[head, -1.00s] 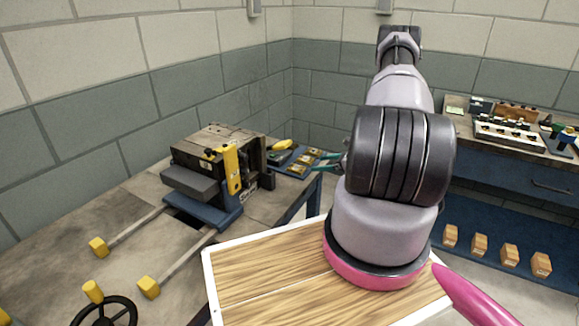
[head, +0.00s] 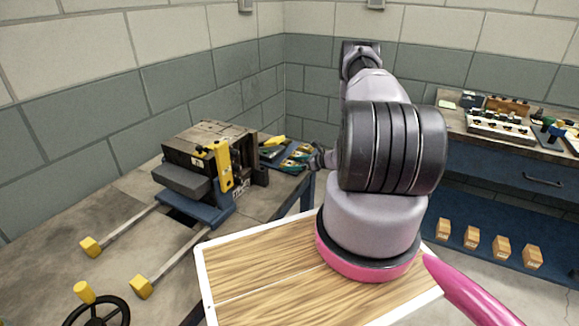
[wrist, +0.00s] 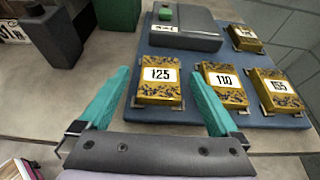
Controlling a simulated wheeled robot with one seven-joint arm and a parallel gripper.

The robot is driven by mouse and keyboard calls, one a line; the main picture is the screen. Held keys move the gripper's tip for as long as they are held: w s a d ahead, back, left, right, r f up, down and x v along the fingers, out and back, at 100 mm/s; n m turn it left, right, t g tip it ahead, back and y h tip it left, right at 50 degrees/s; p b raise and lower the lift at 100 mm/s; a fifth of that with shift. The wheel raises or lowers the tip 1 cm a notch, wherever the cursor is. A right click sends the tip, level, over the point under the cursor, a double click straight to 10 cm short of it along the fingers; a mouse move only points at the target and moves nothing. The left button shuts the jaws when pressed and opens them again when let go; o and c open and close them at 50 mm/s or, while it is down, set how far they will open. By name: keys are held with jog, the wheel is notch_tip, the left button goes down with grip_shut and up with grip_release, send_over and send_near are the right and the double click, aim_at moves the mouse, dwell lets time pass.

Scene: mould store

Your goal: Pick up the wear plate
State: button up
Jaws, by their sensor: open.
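Several gold wear plates with dark patterned faces and white number labels lie on a blue mat (wrist: 192,42). In the wrist view, the plate marked 125 (wrist: 160,92) appears between my fingers, the plate marked 110 (wrist: 226,97) is just right of it, and a third (wrist: 281,101) is at the right edge. Another plate (wrist: 244,40) lies farther back. My gripper (wrist: 160,75) is open and empty, its teal fingers on either side of the 125 plate in the picture. The height above it is hard to tell. In the head view, my arm partly hides the mat.
A grey block (wrist: 183,28) with a green knob sits at the mat's back. A black and yellow press-like machine (head: 212,165) stands left of the mat on the grey bench (head: 60,235). A wooden-topped surface (head: 250,265) is in front. A blue workbench (head: 505,165) stands right.

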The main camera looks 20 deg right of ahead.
jog(key=shift+w+f, duration=0.1)
jog(key=shift+w, duration=0.05)
jog(key=shift+c, duration=0.3)
jog(key=shift+a, duration=0.1)
grip_shut()
